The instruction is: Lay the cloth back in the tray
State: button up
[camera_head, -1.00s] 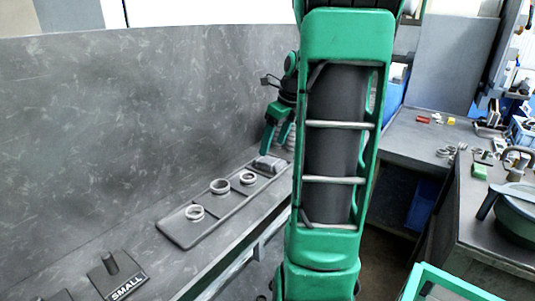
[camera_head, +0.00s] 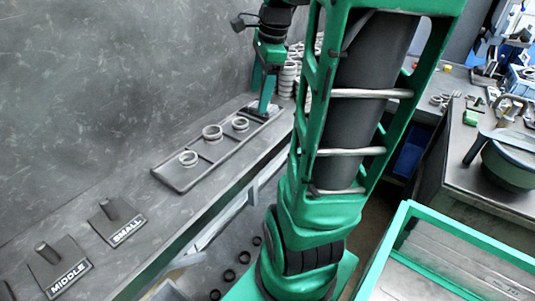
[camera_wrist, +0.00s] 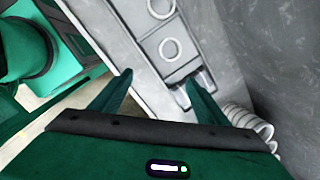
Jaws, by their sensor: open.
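The long grey tray (camera_head: 182,178) lies on the wall bench with several rings standing in its compartments; it also shows in the wrist view (camera_wrist: 150,48). The grey cloth (camera_head: 254,111) is at the tray's far end, mostly hidden by my gripper; I cannot tell whether it lies fully inside. My gripper (camera_head: 264,108) points down over that end. In the wrist view my gripper (camera_wrist: 158,76) has its fingers spread with nothing held between them, the right finger over the tray's end.
Stacked rings (camera_wrist: 246,122) stand close beyond the tray's end, near my right finger. The wall rises behind the bench. MIDDLE (camera_head: 68,277) and SMALL (camera_head: 126,232) stands occupy the near bench. A pot (camera_head: 508,160) sits on the right-hand table.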

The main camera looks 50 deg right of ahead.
jog(key=s+a+f+n+g, duration=0.1)
jog(key=s+a+f+n, duration=0.3)
jog(key=n, duration=0.5)
jog(key=s+a+f+n+g, duration=0.1)
jog(key=s+a+f+n, duration=0.4)
jog(key=s+a+n, duration=0.2)
jog(key=s+n, duration=0.2)
jog(key=n, duration=0.1)
jog(key=shift+s+a+g, duration=0.25)
jog(key=shift+a+g, duration=0.05)
jog(key=shift+a, duration=0.1)
jog(key=shift+s, duration=0.15)
